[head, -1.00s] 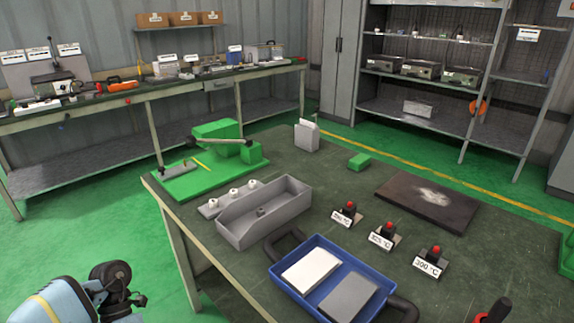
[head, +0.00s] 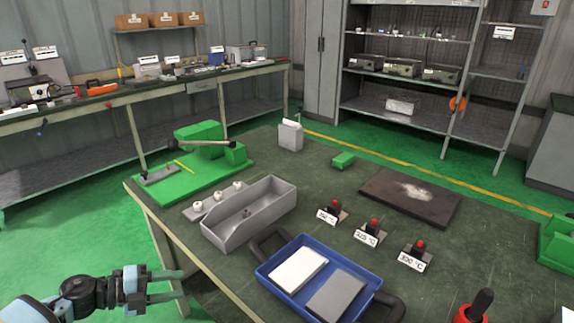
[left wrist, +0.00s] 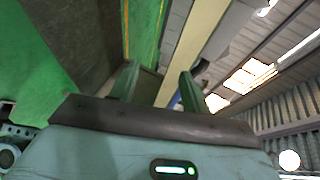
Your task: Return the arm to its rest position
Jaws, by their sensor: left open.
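My left gripper (head: 178,285) shows at the lower left of the head view. Its two fingers are apart and nothing is between them. It is beside the near left edge of the green worktable (head: 330,210), over the floor, touching nothing that I can see. In the left wrist view the two fingers (left wrist: 155,85) are spread and empty, with the ceiling and part of the table behind them. My right gripper is not in either view.
A blue tray (head: 262,270) with a white and a grey block, a grey box (head: 270,205), red-button stands (head: 373,228), a dark plate (head: 385,205) and a green fixture (head: 165,190) are on the table. A workbench (head: 100,100) stands behind; green floor lies left.

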